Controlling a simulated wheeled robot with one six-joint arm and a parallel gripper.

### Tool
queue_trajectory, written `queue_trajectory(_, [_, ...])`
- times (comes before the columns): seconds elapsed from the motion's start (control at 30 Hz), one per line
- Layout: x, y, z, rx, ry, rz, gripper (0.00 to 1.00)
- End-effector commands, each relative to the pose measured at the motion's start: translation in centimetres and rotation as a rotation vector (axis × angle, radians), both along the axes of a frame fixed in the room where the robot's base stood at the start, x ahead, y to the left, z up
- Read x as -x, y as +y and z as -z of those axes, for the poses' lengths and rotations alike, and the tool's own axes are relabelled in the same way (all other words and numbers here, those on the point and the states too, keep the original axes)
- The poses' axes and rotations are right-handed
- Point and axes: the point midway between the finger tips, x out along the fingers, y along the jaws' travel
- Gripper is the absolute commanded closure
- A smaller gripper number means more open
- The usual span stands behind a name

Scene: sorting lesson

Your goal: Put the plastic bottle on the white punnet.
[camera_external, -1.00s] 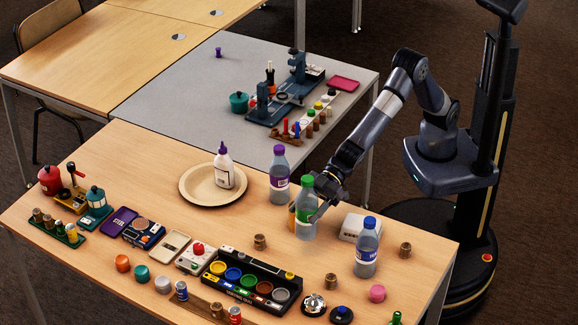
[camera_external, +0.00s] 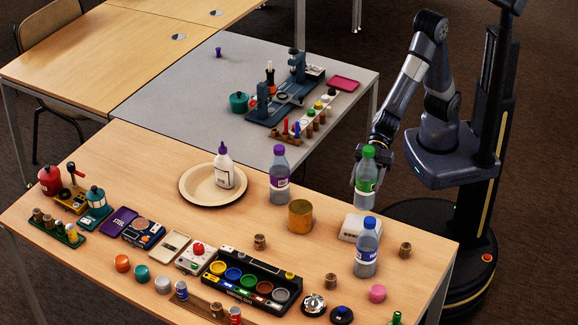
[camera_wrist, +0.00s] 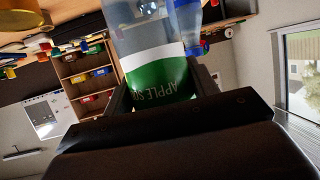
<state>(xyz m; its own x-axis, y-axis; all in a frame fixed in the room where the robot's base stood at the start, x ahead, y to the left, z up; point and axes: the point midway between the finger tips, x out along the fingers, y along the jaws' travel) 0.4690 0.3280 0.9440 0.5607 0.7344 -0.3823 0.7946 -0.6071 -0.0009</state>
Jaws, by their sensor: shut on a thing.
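My gripper (camera_external: 366,178) is shut on a clear plastic bottle with a green cap and green label (camera_external: 367,166), held upright in the air at the table's right side. In the wrist view the bottle's green and white label (camera_wrist: 160,75) sits between the fingers, appearing upside down. A low white box, seemingly the white punnet (camera_external: 349,229), stands on the table below the held bottle in the picture. The bottle is apart from it. A blue-capped bottle (camera_external: 367,252) stands in front and hides part of it.
A purple-capped bottle (camera_external: 279,178) and a gold can (camera_external: 300,216) stand left of the white box. A beige plate (camera_external: 200,195) holds a white squeeze bottle (camera_external: 223,168). Small corks (camera_external: 405,250), a pink piece (camera_external: 377,293) and paint pots (camera_external: 262,288) lie toward the front.

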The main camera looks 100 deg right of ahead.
Motion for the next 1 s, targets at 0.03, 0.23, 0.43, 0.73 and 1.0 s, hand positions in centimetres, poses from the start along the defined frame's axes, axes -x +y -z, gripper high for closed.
queue_trajectory(0.03, [0.0, 0.0, 1.6, 0.003, 0.005, 0.0, 0.66])
queue_trajectory(0.23, [0.0, 0.0, 3.5, 0.0, 0.001, 0.0, 0.66])
queue_trajectory(0.43, [0.0, 0.0, 5.7, 0.001, 0.003, 0.002, 0.66])
queue_trajectory(0.73, [-0.1, 0.0, 7.1, 0.0, -0.002, 0.001, 0.66])
queue_trajectory(1.0, [-0.1, 0.0, 7.4, 0.0, -0.001, 0.002, 0.39])
